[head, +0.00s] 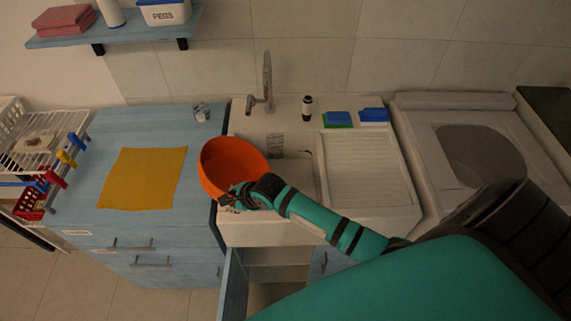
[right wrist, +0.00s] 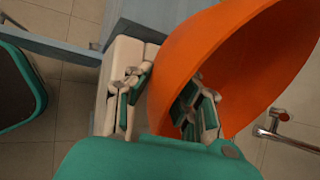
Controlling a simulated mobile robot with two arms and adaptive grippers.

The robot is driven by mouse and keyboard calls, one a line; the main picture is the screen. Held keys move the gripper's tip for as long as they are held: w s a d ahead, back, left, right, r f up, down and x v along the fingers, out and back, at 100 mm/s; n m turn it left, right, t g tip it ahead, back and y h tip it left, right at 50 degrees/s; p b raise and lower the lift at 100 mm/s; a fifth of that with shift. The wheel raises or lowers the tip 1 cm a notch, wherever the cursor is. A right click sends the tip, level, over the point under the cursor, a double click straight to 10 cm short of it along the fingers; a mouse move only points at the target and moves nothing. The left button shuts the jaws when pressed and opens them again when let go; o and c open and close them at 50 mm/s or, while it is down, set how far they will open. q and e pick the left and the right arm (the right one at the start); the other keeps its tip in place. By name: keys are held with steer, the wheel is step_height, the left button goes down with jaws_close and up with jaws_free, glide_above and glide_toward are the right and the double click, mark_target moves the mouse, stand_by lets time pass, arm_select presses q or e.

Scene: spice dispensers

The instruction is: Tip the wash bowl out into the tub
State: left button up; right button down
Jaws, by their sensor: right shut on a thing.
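The orange wash bowl (head: 228,157) is held over the left part of the white laundry tub (head: 262,231), its opening tilted toward the right in the head view. It hides much of the basin. My right gripper (head: 232,196) is shut on the bowl's near rim. In the right wrist view the gripper (right wrist: 163,92) has one finger outside the bowl wall (right wrist: 235,45) and one inside. I see only bare orange inside the bowl; I cannot tell whether it holds water. My left gripper is out of view.
A tap (head: 266,85) rises behind the tub. A ribbed drainboard (head: 368,167), sponges (head: 338,119) and a small dark bottle (head: 307,106) are to the right. A yellow cloth (head: 143,178) lies on the blue counter (head: 100,135) at left. A washing machine (head: 437,115) stands further right.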

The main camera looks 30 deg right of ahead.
mark_target(217, 195)
steer(key=shift+d+f+h, duration=0.2)
steer(key=shift+d+h, duration=0.05)
steer(key=shift+h, duration=0.05)
steer(key=shift+w+a+r, duration=0.15)
steer(key=shift+a+r, duration=0.1)
steer(key=shift+a, duration=0.25)
steer(key=shift+a+r+g+h, duration=0.1)
steer(key=shift+g+h, duration=0.2)
steer(key=shift+h, duration=0.1)
steer(key=shift+w+a+n+g+h+b, duration=0.3)
steer(key=shift+a+g+h+b, duration=0.1)
steer(key=shift+a+h+b, duration=0.15)
steer(key=shift+w+a+f+n+g+h+b, duration=0.2)
steer(key=shift+a+h+b, duration=0.15)
steer(key=shift+a+h, duration=0.15)
steer(key=shift+w+a+f+n+g+h+b, duration=0.1)
steer(key=shift+w+a+f+g+h+b, duration=0.1)
steer(key=shift+a+h+b, duration=0.25)
steer(key=shift+f+h, duration=0.1)
steer(key=shift+h, duration=0.3)
steer(key=shift+r+p, duration=1.35)
steer(key=shift+r, duration=1.2)
steer(key=shift+f, duration=0.1)
